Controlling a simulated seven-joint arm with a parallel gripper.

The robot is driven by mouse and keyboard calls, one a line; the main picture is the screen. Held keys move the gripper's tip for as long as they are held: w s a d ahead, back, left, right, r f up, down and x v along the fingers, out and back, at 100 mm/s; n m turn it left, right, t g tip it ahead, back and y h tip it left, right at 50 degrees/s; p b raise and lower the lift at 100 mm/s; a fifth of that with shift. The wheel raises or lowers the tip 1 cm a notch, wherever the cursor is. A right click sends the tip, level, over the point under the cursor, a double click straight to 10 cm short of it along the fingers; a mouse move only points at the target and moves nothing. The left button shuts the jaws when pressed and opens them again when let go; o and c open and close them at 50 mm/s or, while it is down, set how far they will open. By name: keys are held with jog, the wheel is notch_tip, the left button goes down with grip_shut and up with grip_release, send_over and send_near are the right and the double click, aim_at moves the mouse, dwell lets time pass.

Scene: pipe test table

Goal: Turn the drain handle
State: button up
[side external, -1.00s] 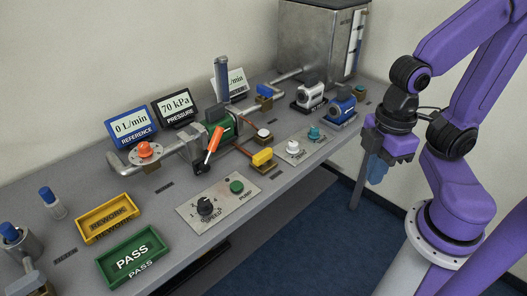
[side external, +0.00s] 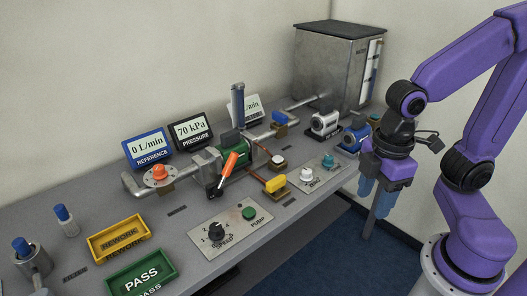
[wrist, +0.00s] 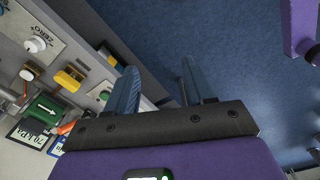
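No handle in view carries a readable drain label. A yellow handle (side external: 275,184) sits on a small brass valve at the bench's front edge; it also shows at the left of the wrist view (wrist: 70,79). An orange lever (side external: 230,168) slants from the green valve body (side external: 230,143), and a blue handle (side external: 279,117) sits on the pipe near the tank. My gripper (side external: 376,202) is empty and points down beyond the bench's front edge, right of these handles. Its two blue fingers (wrist: 160,82) are apart, with blue floor between them.
A plate with white and teal knobs (side external: 315,176) lies between the yellow handle and my gripper. Pump-like units (side external: 354,138) and a metal tank (side external: 328,65) stand behind. The speed panel (side external: 230,228), yellow REWORK tray (side external: 120,258) and green PASS tray (side external: 170,270) are front left.

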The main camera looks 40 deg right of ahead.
jog(key=w+a+r+n, duration=0.1)
jog(key=w+a, duration=0.2)
jog(key=w, duration=0.7)
jog(key=n, duration=0.4)
send_over(276, 180)
notch_tip(276, 180, down, 18)
grip_shut()
